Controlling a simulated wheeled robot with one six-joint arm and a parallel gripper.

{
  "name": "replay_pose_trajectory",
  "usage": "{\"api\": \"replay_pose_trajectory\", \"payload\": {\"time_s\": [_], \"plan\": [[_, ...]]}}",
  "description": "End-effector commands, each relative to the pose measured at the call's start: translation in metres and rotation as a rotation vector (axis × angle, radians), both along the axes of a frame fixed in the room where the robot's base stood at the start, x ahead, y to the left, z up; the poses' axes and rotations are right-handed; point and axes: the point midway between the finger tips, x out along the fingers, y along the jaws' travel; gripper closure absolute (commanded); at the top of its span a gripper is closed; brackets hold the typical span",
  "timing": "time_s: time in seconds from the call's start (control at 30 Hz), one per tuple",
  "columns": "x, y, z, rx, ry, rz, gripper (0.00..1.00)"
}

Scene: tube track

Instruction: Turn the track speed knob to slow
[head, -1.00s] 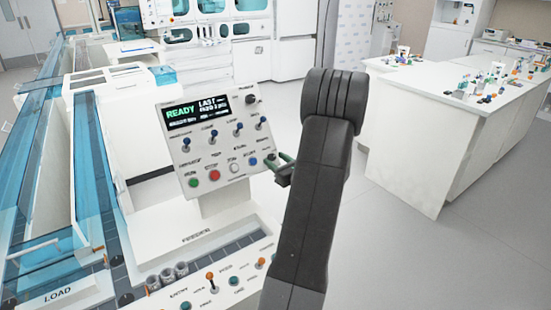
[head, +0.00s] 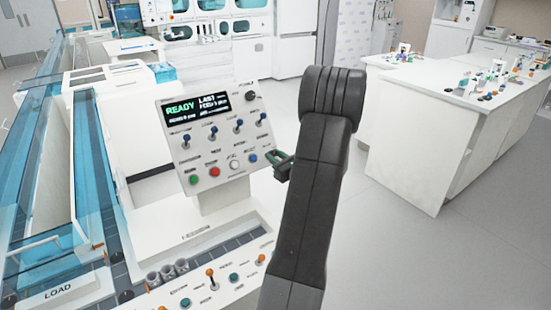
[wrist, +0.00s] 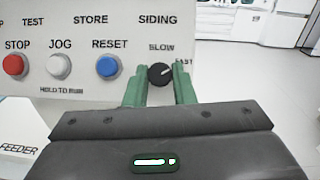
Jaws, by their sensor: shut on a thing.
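The track speed knob (wrist: 160,74) is a small black round knob at the lower right of the control panel (wrist: 100,30). The words SLOW and FAST are printed above it and to its right. Its light pointer mark slants to the upper right, toward FAST. My gripper (wrist: 159,80) has its two green fingers on either side of the knob and is shut on it. In the head view my gripper (head: 281,162) is at the panel's right edge, and the knob cannot be made out there.
Stop (wrist: 14,65), jog (wrist: 59,66) and reset (wrist: 108,67) buttons sit left of the knob. Several toggle switches and a display (head: 197,108) are higher on the panel. A lower console (head: 235,285) with more switches is in front. Open floor lies right.

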Motion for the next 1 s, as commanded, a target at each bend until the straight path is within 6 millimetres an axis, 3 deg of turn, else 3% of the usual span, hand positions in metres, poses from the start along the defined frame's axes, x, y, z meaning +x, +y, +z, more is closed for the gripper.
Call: {"api": "replay_pose_trajectory", "payload": {"time_s": [1.0], "plan": [[0.005,-0.0038,0.002,-0.596,-0.4,0.414,1.0]]}}
